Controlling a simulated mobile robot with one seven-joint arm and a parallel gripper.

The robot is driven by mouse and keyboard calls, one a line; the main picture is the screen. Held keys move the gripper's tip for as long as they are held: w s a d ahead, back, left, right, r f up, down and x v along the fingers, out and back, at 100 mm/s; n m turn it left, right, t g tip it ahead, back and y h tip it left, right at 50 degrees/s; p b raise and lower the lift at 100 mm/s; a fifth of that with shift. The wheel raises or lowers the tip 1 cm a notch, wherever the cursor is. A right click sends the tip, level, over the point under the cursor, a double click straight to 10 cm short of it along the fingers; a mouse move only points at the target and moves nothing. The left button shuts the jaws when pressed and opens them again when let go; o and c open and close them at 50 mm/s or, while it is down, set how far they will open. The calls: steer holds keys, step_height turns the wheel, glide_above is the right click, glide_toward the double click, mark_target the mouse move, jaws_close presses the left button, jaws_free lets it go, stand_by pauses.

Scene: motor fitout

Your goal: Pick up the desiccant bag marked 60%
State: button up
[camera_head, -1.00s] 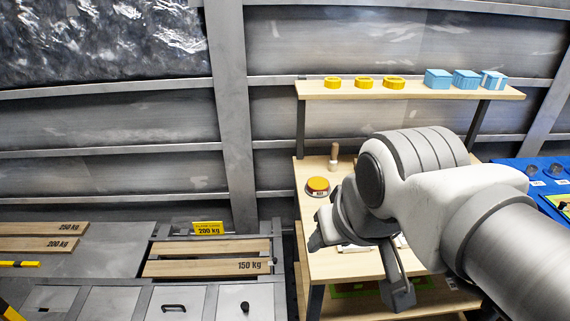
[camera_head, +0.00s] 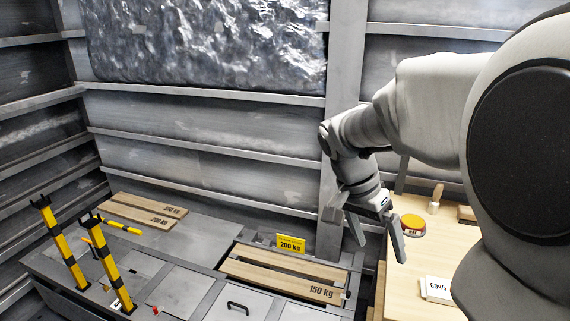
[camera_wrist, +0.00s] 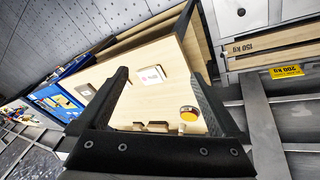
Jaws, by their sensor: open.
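The white desiccant bag marked 60% (camera_head: 436,289) lies flat on the pale wooden bench top, at the lower right of the head view and partly cut off by my arm. A small white bag, probably the same one, shows in the wrist view (camera_wrist: 151,76) between my finger tips, some distance beyond them; its print is too small to read there. My gripper (camera_head: 379,250) is open and empty, in the air to the left of the bag and apart from it. Its two dark fingers also show in the wrist view (camera_wrist: 160,75).
An orange-topped round item (camera_head: 412,222) and a wooden-handled tool (camera_head: 436,199) stand farther back on the bench (camera_head: 412,270). Left of it is a low grey cabinet with a 150 kg plank (camera_head: 290,280) and a yellow 200 kg sign (camera_head: 290,243). Yellow posts (camera_head: 65,245) stand farther left.

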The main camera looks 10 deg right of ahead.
steer(key=w+d+f+m+g+h+b, duration=0.35)
steer(key=w+d+f+m, duration=0.3)
steer(key=f, duration=0.35)
steer(key=m+g+h+b, duration=0.2)
steer(key=m+h+b, duration=0.1)
steer(key=m+h, duration=0.15)
glide_toward(440, 287)
steer(key=shift+m+y, duration=0.3)
steer(key=shift+m, duration=0.1)
steer(key=b+x, duration=0.2)
steer(key=x, duration=0.8)
steer(key=shift+d+r, duration=0.1)
steer(key=shift+d, duration=0.1)
steer(key=c, duration=1.2)
